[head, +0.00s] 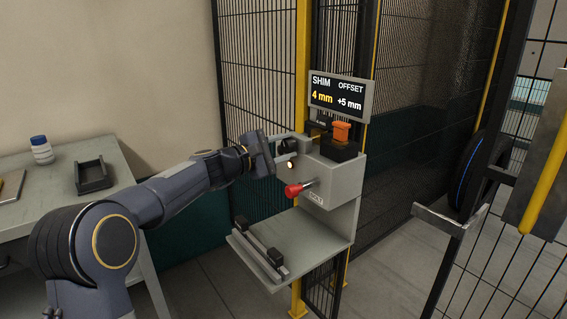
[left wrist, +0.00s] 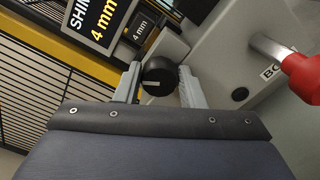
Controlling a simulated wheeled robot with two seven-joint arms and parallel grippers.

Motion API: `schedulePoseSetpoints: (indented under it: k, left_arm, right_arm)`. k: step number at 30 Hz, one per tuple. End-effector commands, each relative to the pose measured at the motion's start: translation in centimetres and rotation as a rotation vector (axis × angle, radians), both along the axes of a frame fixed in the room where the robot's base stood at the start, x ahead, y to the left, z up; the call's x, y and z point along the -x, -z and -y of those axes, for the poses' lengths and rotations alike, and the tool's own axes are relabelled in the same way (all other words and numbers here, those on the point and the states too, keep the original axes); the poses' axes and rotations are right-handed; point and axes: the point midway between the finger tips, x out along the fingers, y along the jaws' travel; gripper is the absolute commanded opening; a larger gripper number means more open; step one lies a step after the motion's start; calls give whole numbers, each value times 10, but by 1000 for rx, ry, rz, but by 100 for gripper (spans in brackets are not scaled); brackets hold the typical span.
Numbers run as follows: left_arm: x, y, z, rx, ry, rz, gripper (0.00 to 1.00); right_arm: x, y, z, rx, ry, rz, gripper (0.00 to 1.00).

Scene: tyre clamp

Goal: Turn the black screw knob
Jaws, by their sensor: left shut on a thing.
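The black screw knob (left wrist: 160,76) shows in the left wrist view, a round dark knob with a pale line on its face. It sits between the two grey fingers of my left gripper (left wrist: 161,86), which is shut on it. In the head view my left gripper (head: 289,148) is at the left side of the grey machine (head: 335,178), with the knob small and dark between its fingers. The display (head: 338,97) above reads SHIM 4 mm and OFFSET +5 mm. My right gripper is not in view.
A lever with a red handle (head: 293,190) sticks out just below my left gripper; its red grip (left wrist: 303,76) also shows at right in the wrist view. An orange part (head: 341,131) sits on top of the machine. A table (head: 105,165) stands at left, and mesh fencing is behind.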

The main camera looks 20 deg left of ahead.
Motion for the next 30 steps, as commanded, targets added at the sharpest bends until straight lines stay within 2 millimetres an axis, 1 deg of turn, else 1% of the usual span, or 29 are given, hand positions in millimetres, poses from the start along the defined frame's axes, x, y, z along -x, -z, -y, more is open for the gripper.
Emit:
schedulePoseSetpoints:
  k: [1,9,21,30]
  left_arm:
    - [0,7,-1,-36,-2,29,13]
    - [0,8,-1,-238,-3,186,13]
    - [0,8,-1,-537,-2,417,13]
    - [0,8,-1,-760,-3,593,13]
  right_arm:
    - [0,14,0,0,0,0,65]
    - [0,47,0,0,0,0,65]
    - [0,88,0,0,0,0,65]
    - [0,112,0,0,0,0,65]
